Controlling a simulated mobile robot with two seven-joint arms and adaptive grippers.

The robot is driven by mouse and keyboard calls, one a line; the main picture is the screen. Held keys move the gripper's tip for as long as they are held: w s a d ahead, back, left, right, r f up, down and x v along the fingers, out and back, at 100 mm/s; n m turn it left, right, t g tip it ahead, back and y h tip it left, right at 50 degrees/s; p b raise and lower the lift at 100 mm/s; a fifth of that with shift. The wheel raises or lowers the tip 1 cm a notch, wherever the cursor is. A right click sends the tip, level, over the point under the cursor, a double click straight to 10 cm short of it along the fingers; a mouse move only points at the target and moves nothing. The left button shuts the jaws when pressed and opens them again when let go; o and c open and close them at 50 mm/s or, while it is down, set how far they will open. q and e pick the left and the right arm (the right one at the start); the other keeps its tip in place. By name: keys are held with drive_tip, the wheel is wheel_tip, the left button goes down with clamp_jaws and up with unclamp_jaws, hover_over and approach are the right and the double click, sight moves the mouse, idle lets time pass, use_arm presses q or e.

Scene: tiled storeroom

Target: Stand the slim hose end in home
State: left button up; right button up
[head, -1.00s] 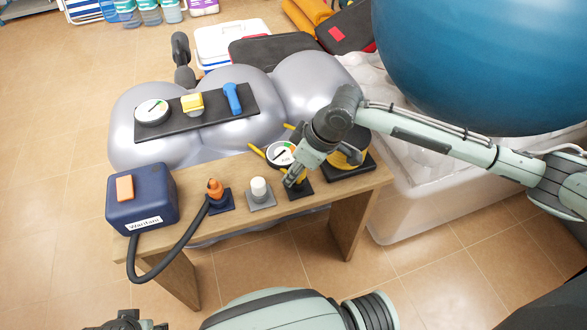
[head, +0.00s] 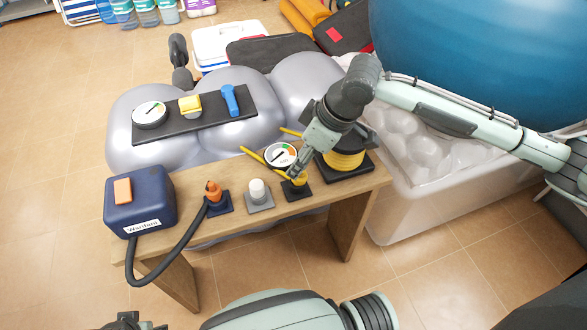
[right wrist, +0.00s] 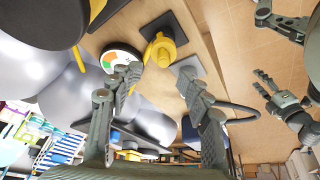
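An orange hose end (head: 214,190) stands upright on a dark blue base, joined by a black hose to the blue box (head: 141,203). A yellow fitting (head: 301,179) stands on a black base (head: 297,192); it also shows in the right wrist view (right wrist: 160,48). I cannot tell which piece is the slim hose end or the home. My right gripper (head: 293,172) is just above and beside the yellow fitting. In the right wrist view its fingers (right wrist: 160,85) are apart with nothing held. My left gripper (right wrist: 257,84) is empty, fingers spread, away from the bench; the head view cuts it off.
A white cap (head: 258,189) on a grey base stands between the orange and yellow pieces. A round gauge (head: 281,155) with yellow rods and a yellow-black spool (head: 346,158) crowd the right gripper. The wooden bench (head: 238,218) has a narrow bare front edge.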

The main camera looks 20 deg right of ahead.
use_arm(q)
drive_tip(key=shift+w+d+f, duration=0.1)
drive_tip(key=shift+w+f, duration=0.1)
drive_tip(key=shift+f, duration=0.55)
use_arm(e)
drive_tip(key=v, duration=0.6)
use_arm(q)
drive_tip(key=shift+s+f, duration=0.1)
drive_tip(key=shift+s, duration=0.1)
use_arm(e)
drive_tip(key=shift+r, duration=0.1)
use_arm(q)
drive_tip(key=shift+s+f, duration=0.1)
drive_tip(key=shift+s, duration=0.2)
drive_tip(key=shift+w, duration=0.1)
